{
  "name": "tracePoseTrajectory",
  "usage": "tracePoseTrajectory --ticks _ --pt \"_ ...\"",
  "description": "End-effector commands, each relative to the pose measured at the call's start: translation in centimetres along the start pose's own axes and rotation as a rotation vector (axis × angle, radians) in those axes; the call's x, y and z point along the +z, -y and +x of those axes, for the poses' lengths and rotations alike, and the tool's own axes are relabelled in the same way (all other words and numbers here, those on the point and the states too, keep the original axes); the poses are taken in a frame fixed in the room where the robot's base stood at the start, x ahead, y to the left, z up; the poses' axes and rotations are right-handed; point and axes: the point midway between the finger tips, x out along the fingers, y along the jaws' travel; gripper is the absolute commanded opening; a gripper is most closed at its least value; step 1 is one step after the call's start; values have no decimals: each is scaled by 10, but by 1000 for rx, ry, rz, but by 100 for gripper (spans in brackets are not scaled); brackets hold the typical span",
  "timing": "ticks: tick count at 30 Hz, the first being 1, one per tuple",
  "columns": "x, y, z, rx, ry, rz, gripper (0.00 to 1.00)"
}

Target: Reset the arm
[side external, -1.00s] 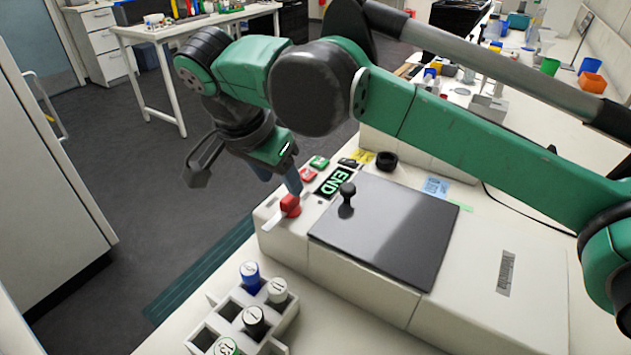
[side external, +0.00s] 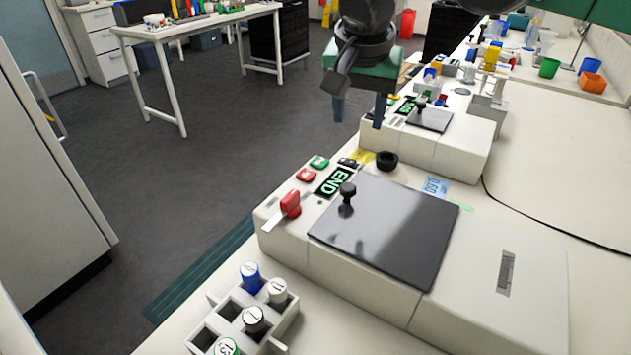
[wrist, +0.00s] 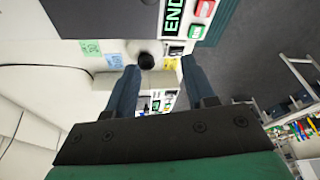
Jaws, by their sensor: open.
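My gripper (side external: 359,110) hangs in the air at the upper middle of the side external view, behind the near bioreactor and beside the far one. Its two blue-grey fingers point down, apart and empty. In the wrist view my gripper (wrist: 160,80) also shows open, with nothing between the fingers. The near bioreactor (side external: 520,270) has a dark lid (side external: 390,235) with a black knob, lying closed. Its display (side external: 333,183) reads END. A red switch (side external: 290,204) stands at its front left corner, with red and green buttons behind it.
A white rack (side external: 285,325) with several numbered vials stands at the front. The far bioreactor (side external: 455,150) sits beyond the near one. A black ring (side external: 387,160) lies between them. Colored cups (side external: 591,81) stand at the back right. Open floor lies to the left.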

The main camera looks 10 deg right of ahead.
Motion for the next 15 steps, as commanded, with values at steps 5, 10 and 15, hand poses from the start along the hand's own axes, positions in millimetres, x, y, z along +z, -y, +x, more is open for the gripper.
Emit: tracePoseTrajectory --ticks 5,10,15 --pt "-19 -68 -6 -81 -17 -117 49" --pt "-15 -133 0 -148 -73 -235 49" --pt "6 -191 18 -190 -159 -345 49"
